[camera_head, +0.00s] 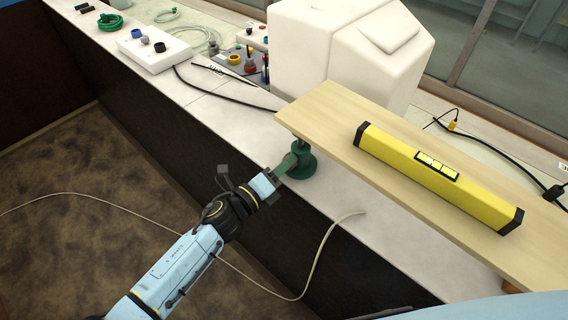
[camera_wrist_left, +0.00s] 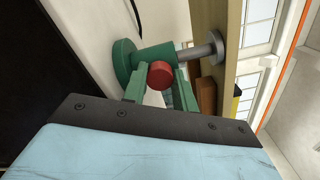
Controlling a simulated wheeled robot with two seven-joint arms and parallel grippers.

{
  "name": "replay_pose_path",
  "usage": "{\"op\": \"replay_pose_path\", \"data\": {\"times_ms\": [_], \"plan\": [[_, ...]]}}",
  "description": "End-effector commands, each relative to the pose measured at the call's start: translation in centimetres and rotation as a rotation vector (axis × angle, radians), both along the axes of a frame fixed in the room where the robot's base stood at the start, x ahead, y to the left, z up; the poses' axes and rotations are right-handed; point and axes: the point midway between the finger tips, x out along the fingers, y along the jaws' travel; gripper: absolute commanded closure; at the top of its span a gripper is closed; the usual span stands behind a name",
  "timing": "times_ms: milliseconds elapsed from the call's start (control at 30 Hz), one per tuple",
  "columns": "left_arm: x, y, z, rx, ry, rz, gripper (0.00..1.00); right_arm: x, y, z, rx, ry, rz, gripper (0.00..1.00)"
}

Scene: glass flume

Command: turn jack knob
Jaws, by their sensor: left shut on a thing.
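A green jack (camera_head: 303,164) stands on the white counter under the near left end of a wooden board (camera_head: 330,110). In the left wrist view the jack's green body (camera_wrist_left: 126,62) has a grey post (camera_wrist_left: 205,50) reaching to the board. Its red knob (camera_wrist_left: 160,74) lies between the green fingers of my left gripper (camera_wrist_left: 160,88), which is shut on it. In the head view the left gripper (camera_head: 284,168) meets the jack from the left; the knob is hidden there. A yellow spirit level (camera_head: 400,160) lies on the board. My right gripper is not in view.
White blocky containers (camera_head: 350,45) stand behind the board. A white box with knobs (camera_head: 153,50), a cluster of coloured knobs (camera_head: 240,60) and black cables are further back. A pale hose (camera_head: 320,250) hangs over the counter's front edge. The counter just left of the jack is mostly clear.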

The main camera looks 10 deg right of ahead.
Motion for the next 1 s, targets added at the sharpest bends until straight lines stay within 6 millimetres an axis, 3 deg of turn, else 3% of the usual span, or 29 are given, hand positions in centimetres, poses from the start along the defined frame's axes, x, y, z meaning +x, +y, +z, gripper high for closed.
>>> {"op": "replay_pose_path", "data": {"times_ms": [600, 1000], "plan": [[0.0, 0.0, -0.1, -0.348, 0.450, 0.000, 0.95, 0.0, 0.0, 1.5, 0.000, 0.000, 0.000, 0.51], [0.0, 0.0, -0.1, -0.492, 0.632, 0.000, 0.95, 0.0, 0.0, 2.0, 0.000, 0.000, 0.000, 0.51]]}}
